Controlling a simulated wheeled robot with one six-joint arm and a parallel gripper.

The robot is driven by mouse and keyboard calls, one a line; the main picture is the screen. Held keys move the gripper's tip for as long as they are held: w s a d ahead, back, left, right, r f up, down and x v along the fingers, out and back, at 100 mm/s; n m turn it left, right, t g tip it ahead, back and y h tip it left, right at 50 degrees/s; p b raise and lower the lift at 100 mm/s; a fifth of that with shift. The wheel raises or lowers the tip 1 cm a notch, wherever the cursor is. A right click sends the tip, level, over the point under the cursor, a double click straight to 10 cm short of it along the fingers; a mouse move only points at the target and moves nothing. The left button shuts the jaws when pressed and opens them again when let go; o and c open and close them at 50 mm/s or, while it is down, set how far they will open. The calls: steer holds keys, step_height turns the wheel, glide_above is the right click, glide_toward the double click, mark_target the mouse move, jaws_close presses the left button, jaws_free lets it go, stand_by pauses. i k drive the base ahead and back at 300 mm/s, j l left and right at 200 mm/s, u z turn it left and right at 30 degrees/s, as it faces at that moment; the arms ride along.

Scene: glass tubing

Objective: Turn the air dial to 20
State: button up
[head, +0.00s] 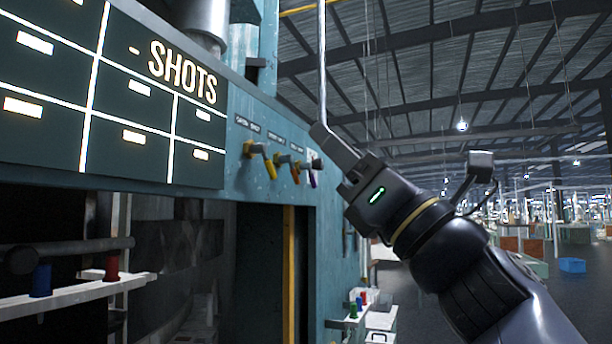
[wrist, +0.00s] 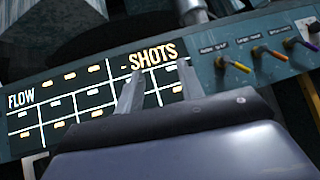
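A row of small levers sits on the teal machine panel: a yellow lever (head: 264,160), an orange lever (head: 290,168) and a purple lever (head: 312,177). In the wrist view the yellow lever (wrist: 236,65) and orange lever (wrist: 276,53) are at the upper right, with more at the right edge. Their labels are too small to read, so I cannot tell which control is the air dial. My gripper (head: 322,132) is just right of the levers in the head view, apparently nearer the camera. In the wrist view my gripper's (wrist: 160,88) two fingers are apart and empty, pointing towards the display.
A dark display (head: 110,85) reading "SHOTS" fills the upper left; the wrist view also shows "FLOW". Below it is an open bay with a shelf (head: 70,298) holding red and blue spools. Open hall floor with a blue crate (head: 572,265) lies at right.

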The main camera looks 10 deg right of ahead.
mark_target(317, 164)
steer(key=i+l+u, duration=0.1)
steer(key=i+l, duration=0.3)
steer(key=i, duration=0.25)
steer(key=i+l+u, duration=0.1)
steer(key=i+l, duration=0.35)
steer(key=i, duration=0.2)
steer(key=i+l+u, duration=0.1)
steer(key=i+l, duration=0.4)
steer(key=i, duration=0.15)
